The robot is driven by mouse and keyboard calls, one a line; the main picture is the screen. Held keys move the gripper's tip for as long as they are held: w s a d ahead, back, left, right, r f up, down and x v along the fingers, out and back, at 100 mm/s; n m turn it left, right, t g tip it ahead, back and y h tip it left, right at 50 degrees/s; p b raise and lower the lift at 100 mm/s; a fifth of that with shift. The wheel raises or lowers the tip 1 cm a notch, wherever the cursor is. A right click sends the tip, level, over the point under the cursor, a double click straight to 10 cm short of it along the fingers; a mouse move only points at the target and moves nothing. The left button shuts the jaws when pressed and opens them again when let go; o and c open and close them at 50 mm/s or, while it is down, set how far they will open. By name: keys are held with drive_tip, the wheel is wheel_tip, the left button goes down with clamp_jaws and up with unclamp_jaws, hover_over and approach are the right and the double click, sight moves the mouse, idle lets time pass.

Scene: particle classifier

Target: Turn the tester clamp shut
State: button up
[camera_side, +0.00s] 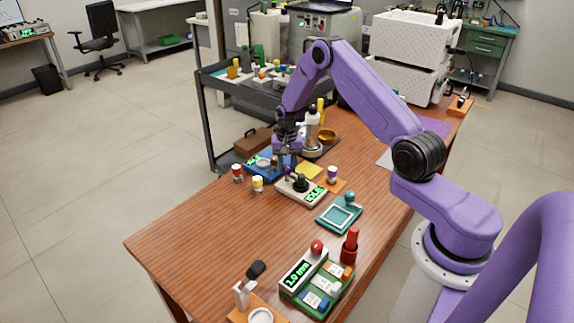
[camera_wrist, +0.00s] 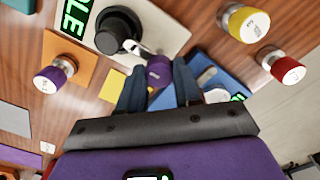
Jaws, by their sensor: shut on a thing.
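The tester is a pale box (camera_side: 291,192) with a green display reading IDLE. It stands at mid-table in the side view, with a black round clamp (camera_side: 301,183) on top. In the wrist view the tester (camera_wrist: 165,28) is at the top, and the black clamp (camera_wrist: 117,32) has a short metal lever (camera_wrist: 139,47) ending in a purple knob (camera_wrist: 160,71). My gripper (camera_wrist: 159,78) has its two fingers on either side of the purple knob, shut on it. In the side view my gripper (camera_side: 287,163) is low beside the tester, and the fingertips are hard to make out.
A blue device (camera_side: 262,165) is just behind the tester. A red-capped vial (camera_side: 237,172) and a yellow-capped vial (camera_side: 257,184) stand left of it. A purple-capped vial (camera_side: 332,174) stands to the right, on an orange pad. A teal tray (camera_side: 340,217) is nearer.

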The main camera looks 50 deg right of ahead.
sight(287, 167)
drive_tip(key=o, duration=1)
drive_tip(key=shift+o, duration=0.2)
drive_tip(key=shift+r, duration=0.1)
wheel_tip(287, 167, up, 17)
drive_tip(key=shift+r, duration=0.15)
